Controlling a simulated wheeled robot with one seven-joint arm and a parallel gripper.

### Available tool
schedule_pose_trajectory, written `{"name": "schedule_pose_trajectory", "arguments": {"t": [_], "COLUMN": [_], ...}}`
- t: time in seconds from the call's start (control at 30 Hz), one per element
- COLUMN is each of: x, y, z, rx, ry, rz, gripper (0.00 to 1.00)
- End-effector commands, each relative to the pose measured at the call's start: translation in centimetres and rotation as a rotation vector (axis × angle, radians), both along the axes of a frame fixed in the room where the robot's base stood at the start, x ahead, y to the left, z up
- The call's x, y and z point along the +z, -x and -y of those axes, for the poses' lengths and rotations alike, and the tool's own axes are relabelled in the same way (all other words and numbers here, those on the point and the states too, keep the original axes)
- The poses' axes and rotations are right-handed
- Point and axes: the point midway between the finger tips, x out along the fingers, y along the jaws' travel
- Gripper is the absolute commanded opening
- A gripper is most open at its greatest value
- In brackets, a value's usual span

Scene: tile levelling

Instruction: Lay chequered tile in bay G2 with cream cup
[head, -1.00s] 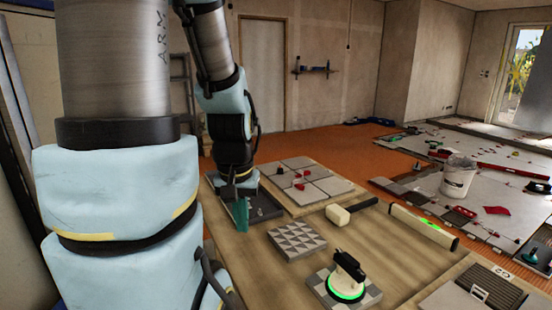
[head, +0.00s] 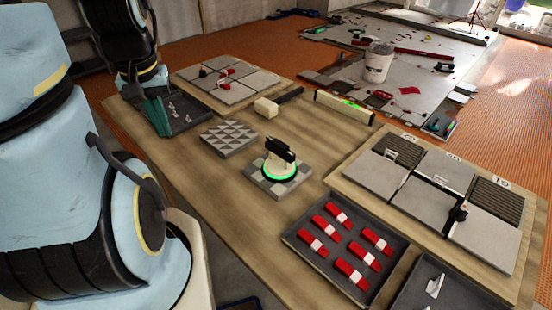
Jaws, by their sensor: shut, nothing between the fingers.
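The cream cup (head: 280,160), with a black handle and a glowing green ring at its base, stands on the chequered tile (head: 262,187) on the bench. The cup hides the middle of that tile; grey squares show at its edges. The bay board (head: 345,171) is at the right. It has two dark ribbed bays, one at the back (head: 427,151) and one at the right (head: 497,196), among plain grey tiles. Its labels are too small to read surely. My gripper (head: 157,118) is shut and empty, over the dark tray at the left, well apart from the cup.
A triangle-patterned tile (head: 229,138) lies between the dark tray (head: 190,122) and the cup. A mallet (head: 267,107) and a level (head: 344,107) lie behind. A tray of red wedges (head: 300,249) is in front.

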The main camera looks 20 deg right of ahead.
Motion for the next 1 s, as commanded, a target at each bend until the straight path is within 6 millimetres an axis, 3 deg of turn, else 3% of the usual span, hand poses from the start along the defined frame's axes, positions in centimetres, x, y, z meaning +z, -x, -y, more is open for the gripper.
{"name": "schedule_pose_trajectory", "arguments": {"t": [0.07,0.17,0.27,0.37,0.5,0.6,0.7,0.8,1.0], "x": [0.0,-0.3,-1.2,-2.5,-4.1,-4.8,-5.2,-5.2,-5.2], "y": [0.0,-0.4,-1.5,-3.2,-5.1,-5.4,-5.0,-4.4,-3.8], "z": [0.0,0.4,2.2,5.7,12.6,17.5,21.7,24.5,26.6], "rx": [0.0,0.008,0.045,0.123,0.274,0.381,0.469,0.536,0.594], "ry": [0.0,0.003,0.014,0.031,0.045,0.044,0.038,0.031,0.023], "rz": [0.0,-0.001,-0.013,-0.037,-0.081,-0.106,-0.124,-0.134,-0.139], "gripper": [0.02,0.14,0.25,0.36,0.52,0.62,0.62,0.62,0.62]}}
